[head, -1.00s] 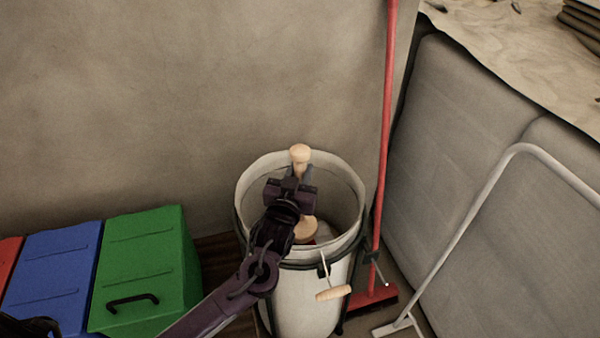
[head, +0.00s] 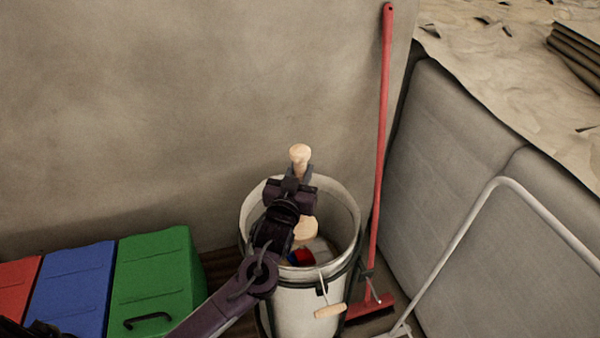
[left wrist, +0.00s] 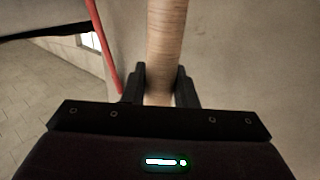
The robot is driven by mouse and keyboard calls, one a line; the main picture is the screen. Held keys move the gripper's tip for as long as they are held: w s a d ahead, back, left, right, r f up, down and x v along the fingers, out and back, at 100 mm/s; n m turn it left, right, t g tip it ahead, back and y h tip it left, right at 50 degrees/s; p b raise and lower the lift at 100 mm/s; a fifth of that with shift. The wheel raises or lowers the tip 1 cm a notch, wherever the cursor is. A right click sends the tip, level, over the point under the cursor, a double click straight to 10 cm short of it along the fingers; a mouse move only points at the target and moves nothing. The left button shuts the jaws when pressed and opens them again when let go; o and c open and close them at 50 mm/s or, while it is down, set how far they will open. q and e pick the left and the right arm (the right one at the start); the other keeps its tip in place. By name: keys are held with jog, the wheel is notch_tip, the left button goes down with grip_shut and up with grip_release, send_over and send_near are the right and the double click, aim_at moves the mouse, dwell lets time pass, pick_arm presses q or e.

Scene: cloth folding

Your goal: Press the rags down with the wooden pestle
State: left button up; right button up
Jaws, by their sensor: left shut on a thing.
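My left gripper (head: 298,172) is shut on the wooden pestle (head: 300,153) over the white bucket (head: 313,312). The pestle's rounded top stands above the fingers, and its wide pale lower end (head: 305,232) shows inside the bucket. In the left wrist view the pestle's shaft (left wrist: 165,50) is between the two fingers (left wrist: 160,88). Rags (head: 302,258), with red, blue and pale parts, lie in the bucket beneath the pestle. My arm and the pestle hide part of them; I cannot tell whether the pestle touches them. My right gripper is not in view.
The bucket's wooden handle grip (head: 330,310) hangs at its front. A red broom (head: 381,150) leans close on the right, with a white tubular frame (head: 470,232) beyond it. Green (head: 155,270), blue (head: 75,285) and red (head: 15,290) bins stand left. A wall (head: 180,110) is behind.

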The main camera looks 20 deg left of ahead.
pick_arm(q)
jog(key=shift+r+p, duration=5.05)
jog(key=shift+r, duration=1.05)
